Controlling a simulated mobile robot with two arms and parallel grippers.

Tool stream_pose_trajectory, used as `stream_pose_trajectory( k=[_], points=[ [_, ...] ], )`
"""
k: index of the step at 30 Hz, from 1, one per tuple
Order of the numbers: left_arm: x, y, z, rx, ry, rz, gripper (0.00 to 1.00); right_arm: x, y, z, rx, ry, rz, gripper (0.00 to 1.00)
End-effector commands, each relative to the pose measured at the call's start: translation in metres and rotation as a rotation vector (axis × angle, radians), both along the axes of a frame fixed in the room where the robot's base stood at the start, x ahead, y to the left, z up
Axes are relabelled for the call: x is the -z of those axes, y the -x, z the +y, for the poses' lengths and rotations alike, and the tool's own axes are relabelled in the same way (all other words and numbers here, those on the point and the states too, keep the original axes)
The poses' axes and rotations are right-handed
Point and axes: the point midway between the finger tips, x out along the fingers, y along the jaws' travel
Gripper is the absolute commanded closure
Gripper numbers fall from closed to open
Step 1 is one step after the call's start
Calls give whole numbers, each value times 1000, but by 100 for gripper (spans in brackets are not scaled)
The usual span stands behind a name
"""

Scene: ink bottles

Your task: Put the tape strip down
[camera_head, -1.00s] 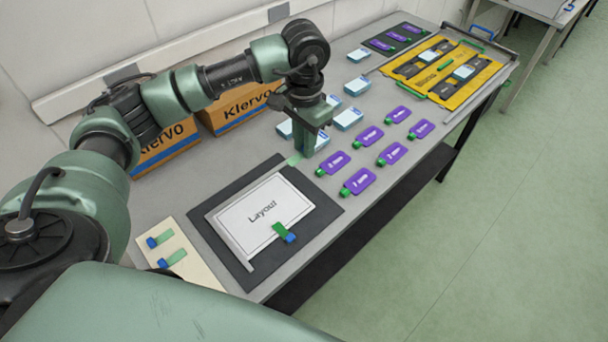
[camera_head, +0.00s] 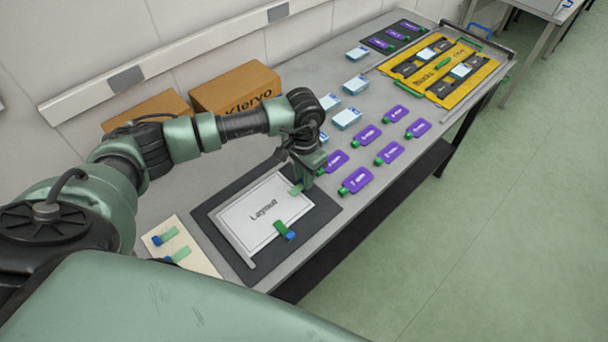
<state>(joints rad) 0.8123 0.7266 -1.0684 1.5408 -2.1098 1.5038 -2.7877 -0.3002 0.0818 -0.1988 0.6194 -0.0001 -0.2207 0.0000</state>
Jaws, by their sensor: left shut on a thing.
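My left gripper (camera_head: 304,184) points down at the upper right corner of the white Layout sheet (camera_head: 240,228). It is shut on a green tape strip (camera_head: 296,189), whose end shows at the sheet's corner. I cannot tell whether the strip touches the sheet. Another green tape strip (camera_head: 281,229) with a blue end lies across the sheet's lower right edge. The sheet lies on a dark mat (camera_head: 327,208). Two more tape strips (camera_head: 177,255) with blue ends lie on a cream board (camera_head: 203,262) at the left. My right gripper is not in view.
Several purple tags (camera_head: 357,180) with green ends lie right of the mat. Light blue boxes (camera_head: 346,119) stand behind the gripper. Cardboard boxes (camera_head: 236,88) stand against the wall. A yellow tray (camera_head: 464,93) lies at the far end.

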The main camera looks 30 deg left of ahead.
Motion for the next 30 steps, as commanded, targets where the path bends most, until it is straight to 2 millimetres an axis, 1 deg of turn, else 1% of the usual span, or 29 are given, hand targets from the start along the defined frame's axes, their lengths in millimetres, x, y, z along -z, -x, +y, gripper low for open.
stream_pose_trajectory(
  k=[5,6,8,17,20,21,23,26,30],
  points=[
    [4,0,0,0,-1,0,97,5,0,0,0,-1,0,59],
    [3,0,0,0,-1,0,76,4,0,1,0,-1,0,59],
    [2,0,0,0,-1,0,59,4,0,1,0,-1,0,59],
    [2,0,0,0,0,0,59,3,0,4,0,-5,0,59],
    [-3,0,0,0,0,1,59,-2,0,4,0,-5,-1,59],
    [-4,-1,0,0,0,-2,59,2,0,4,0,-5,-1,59],
    [-12,-1,0,2,0,-4,59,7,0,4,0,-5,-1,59],
    [-30,-2,1,1,0,-6,59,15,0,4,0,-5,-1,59],
    [-62,-2,0,1,0,-6,59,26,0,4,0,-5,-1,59]
  ],
)
